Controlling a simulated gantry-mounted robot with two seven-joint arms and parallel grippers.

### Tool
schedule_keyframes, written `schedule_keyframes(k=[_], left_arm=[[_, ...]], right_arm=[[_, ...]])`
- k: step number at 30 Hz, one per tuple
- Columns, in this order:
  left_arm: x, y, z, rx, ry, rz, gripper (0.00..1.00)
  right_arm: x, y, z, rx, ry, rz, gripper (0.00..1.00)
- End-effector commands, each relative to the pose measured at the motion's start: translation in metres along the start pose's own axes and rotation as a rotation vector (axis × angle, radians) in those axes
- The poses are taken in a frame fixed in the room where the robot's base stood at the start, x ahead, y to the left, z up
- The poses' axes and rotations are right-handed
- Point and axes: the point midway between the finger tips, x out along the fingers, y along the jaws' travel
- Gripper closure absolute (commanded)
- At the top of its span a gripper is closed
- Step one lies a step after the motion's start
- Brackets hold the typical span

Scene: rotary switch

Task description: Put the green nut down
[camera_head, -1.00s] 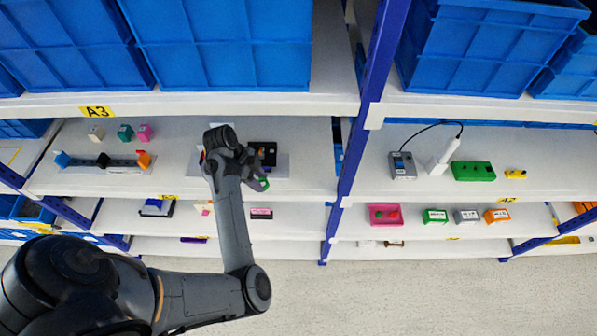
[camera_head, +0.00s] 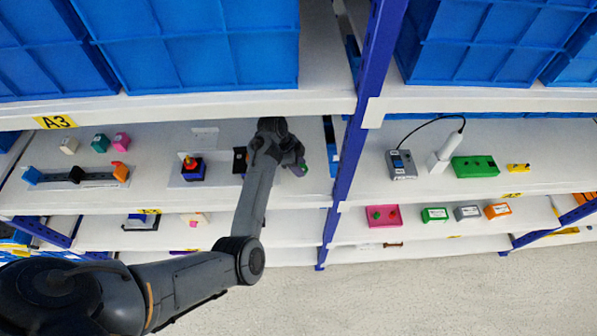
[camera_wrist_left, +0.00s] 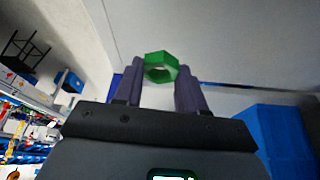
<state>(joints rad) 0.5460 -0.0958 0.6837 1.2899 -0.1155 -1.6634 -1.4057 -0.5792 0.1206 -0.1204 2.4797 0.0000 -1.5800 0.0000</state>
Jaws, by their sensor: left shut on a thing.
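The green nut (camera_wrist_left: 161,67) is a hexagonal ring held between the fingertips of my left gripper (camera_wrist_left: 160,78) in the left wrist view. In the head view the nut is a small green spot (camera_head: 304,168) at the tip of my left gripper (camera_head: 297,168). The gripper is shut on it, over the right part of the middle shelf, near the blue post. I cannot tell how far the nut is above the shelf. My right gripper is not in view.
A dark device with a red and yellow top (camera_head: 191,168) stands left of my arm. A black box (camera_head: 240,160) is partly hidden behind the arm. The blue post (camera_head: 357,130) rises on the right. The shelf (camera_head: 318,180) beside the gripper looks bare.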

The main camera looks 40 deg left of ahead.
Motion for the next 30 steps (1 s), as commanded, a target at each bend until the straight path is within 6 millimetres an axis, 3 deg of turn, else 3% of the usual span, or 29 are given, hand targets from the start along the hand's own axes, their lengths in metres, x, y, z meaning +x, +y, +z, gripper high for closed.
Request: schedule_keyframes(k=[14,27,28,30], left_arm=[[0.039,0.000,0.016,0.001,0.001,0.001,0.92],[0.044,0.000,0.019,0.001,0.001,-0.001,0.92],[0.044,0.000,0.019,0.002,0.001,-0.002,0.58],[0.044,0.000,0.018,0.001,0.001,-0.002,0.48]], right_arm=[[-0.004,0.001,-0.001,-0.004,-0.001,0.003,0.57],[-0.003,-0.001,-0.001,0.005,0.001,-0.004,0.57],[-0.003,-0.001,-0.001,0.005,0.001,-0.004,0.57],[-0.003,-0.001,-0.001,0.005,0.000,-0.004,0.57]])
